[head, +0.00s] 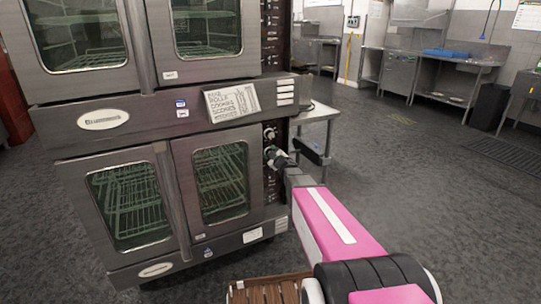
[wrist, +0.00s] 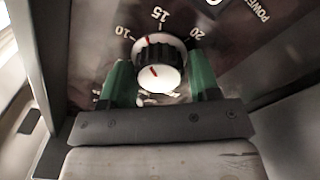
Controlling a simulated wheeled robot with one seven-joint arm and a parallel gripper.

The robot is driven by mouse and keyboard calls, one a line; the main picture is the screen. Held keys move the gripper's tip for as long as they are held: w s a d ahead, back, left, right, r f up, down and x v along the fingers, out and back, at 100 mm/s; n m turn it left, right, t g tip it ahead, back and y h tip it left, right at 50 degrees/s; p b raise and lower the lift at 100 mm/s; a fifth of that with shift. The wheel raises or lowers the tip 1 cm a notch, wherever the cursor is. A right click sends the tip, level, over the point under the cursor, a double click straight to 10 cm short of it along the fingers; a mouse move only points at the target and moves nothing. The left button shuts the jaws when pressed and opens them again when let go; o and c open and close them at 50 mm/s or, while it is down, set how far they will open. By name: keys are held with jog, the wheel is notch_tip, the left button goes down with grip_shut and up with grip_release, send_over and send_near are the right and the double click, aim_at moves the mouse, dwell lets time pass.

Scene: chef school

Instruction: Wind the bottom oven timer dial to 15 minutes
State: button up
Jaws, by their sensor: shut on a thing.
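The bottom oven (head: 170,195) stands at the left in the head view, with its control strip at its right edge. The timer dial (wrist: 158,60) is a black ribbed knob with a white face. A red line on it points up and slightly left, between the printed 10 and 15 and nearer the 15. My gripper (wrist: 162,68) has a green finger on each side of the dial and is shut on it. In the head view my gripper (head: 280,161) meets the control strip and hides the dial there.
The upper oven (head: 135,40) sits above, with a paper sign (head: 232,101) below its doors. A small metal table (head: 318,112) stands just right of the ovens, behind my arm. Steel counters (head: 450,75) line the back wall.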

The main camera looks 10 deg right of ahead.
jog(key=shift+d+m, duration=0.1)
jog(key=shift+m, duration=2.1)
jog(key=o, duration=0.7)
jog(key=shift+s, duration=0.1)
jog(key=v, duration=1)
jog(key=shift+s, duration=0.35)
